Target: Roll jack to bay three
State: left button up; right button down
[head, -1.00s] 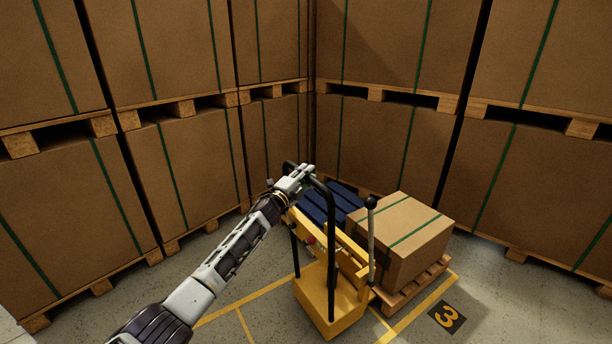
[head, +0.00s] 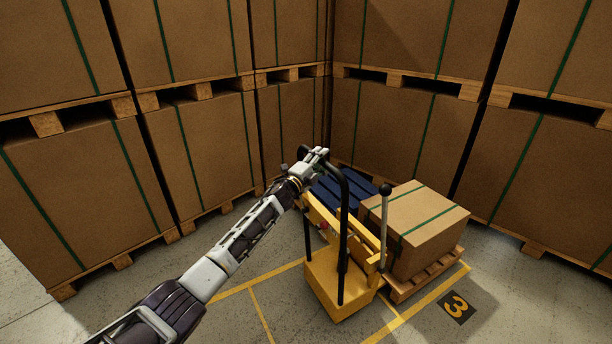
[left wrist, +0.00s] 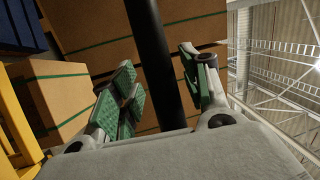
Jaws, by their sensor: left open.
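The yellow jack (head: 330,288) stands on the floor in the lower middle of the head view, with a tall black hoop handle (head: 347,225). My left gripper (head: 318,156) is at the top of that handle. In the left wrist view, the black handle bar (left wrist: 152,55) passes between the green-padded fingers of the open gripper (left wrist: 157,62), with a gap visible on the right side. Bay three's number tile (head: 457,306) lies on the floor at lower right, beside yellow lines. My right gripper is out of view.
A strapped carton (head: 425,235) on a wooden pallet (head: 433,278) stands just right of the jack. A blue slatted pallet (head: 335,192) lies behind it. Tall stacked cartons (head: 215,145) wall off the left and back. Floor is clear at lower left.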

pick_arm(q)
jog(key=v, duration=1.1)
jog(key=shift+s+f, duration=0.2)
jog(key=shift+s, duration=0.05)
dwell(0.4)
jog(key=shift+a+f, duration=0.1)
